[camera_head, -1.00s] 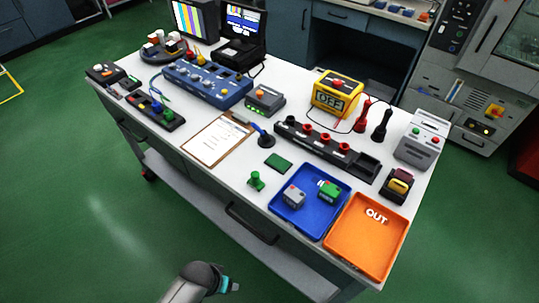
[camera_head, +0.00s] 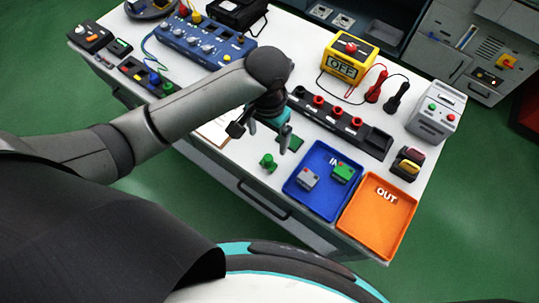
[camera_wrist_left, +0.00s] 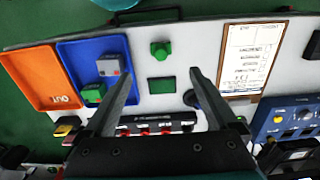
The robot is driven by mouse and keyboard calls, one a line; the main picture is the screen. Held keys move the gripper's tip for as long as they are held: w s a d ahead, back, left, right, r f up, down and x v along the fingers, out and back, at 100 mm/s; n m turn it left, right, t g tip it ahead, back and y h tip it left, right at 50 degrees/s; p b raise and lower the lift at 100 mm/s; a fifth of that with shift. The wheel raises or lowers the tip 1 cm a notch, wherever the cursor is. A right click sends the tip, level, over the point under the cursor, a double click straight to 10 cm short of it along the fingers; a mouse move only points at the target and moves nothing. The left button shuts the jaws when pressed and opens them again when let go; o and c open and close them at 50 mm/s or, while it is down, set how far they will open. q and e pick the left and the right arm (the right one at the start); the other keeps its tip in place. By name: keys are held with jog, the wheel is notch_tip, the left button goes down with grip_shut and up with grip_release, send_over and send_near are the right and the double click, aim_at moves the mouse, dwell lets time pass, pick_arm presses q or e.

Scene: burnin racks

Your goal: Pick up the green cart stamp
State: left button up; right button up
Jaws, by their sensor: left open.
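The green cart stamp (camera_head: 268,161) stands upright on the white bench top, left of the blue IN tray (camera_head: 297,192). It also shows in the left wrist view (camera_wrist_left: 160,49), a little beyond the fingertips and between their lines. My left gripper (camera_head: 268,140) is open and empty above the bench, pointing down near the stamp without visible contact. A flat green pad (camera_wrist_left: 161,85) lies near the stamp and shows between the fingers in the left wrist view. My right gripper is not in view.
The blue tray holds a grey block (camera_head: 308,178) and a green block (camera_head: 342,172). An orange OUT tray (camera_head: 375,230) stands to its right. A black rack (camera_head: 335,128) with red parts lies behind. A clipboard (camera_wrist_left: 250,55) lies beside the stamp, partly hidden by my arm in the head view.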

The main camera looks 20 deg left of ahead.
aim_at(268, 157)
pick_arm(q)
notch_tip(268, 157, down, 9)
jog(key=shift+r+b, duration=0.1)
jog(key=shift+b, duration=0.75)
jog(key=shift+w+f+b, duration=0.2)
jog(key=shift+f+b, duration=0.45)
jog(key=shift+f, duration=2.05)
jog(key=c, duration=0.6)
grip_shut()
